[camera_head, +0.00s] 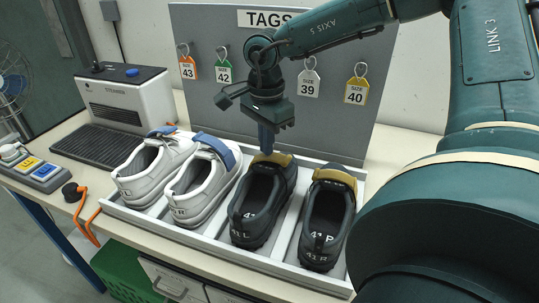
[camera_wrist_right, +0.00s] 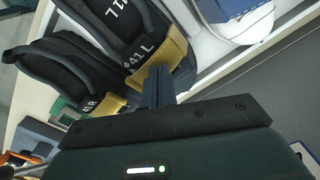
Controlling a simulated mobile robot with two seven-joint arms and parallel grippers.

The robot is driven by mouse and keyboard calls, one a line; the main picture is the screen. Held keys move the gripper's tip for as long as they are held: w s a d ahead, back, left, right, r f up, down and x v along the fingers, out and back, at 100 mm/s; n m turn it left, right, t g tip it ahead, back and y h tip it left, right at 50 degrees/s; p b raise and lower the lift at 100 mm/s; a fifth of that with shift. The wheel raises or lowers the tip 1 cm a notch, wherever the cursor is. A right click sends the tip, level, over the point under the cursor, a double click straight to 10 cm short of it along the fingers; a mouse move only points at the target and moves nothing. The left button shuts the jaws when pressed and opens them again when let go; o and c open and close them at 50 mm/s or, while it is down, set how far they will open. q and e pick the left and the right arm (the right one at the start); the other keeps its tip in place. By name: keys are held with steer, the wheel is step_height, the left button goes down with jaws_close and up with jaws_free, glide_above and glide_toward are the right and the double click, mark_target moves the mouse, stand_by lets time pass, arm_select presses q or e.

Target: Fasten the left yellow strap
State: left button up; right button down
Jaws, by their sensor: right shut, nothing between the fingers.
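The dark shoe marked 41 L (camera_head: 262,205) sits in the white tray, its heel towards me. Its yellow strap (camera_head: 279,159), the left of the two yellow ones, lies over the front of the opening; it also shows in the wrist view (camera_wrist_right: 174,46). My right gripper (camera_head: 266,148) points down with its fingers shut and empty. The fingertips are at the strap; whether they touch it I cannot tell. They also show in the wrist view (camera_wrist_right: 160,72), hiding part of the strap's edge. Whether the strap is fully pressed down is unclear. My left gripper is out of view.
The second dark shoe (camera_head: 326,215) with a yellow strap (camera_head: 335,178) stands to the right. White shoes (camera_head: 152,168) with blue straps (camera_head: 216,149) stand left. The tag board (camera_head: 215,100) rises behind the tray (camera_head: 150,218). A grey machine (camera_head: 125,97) stands back left.

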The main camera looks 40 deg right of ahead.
steer(key=shift+f+b, duration=0.35)
steer(key=shift+f, duration=0.15)
steer(key=shift+r, duration=0.1)
step_height(320, 180, up, 9)
steer(key=p, duration=0.5)
stand_by(0.7)
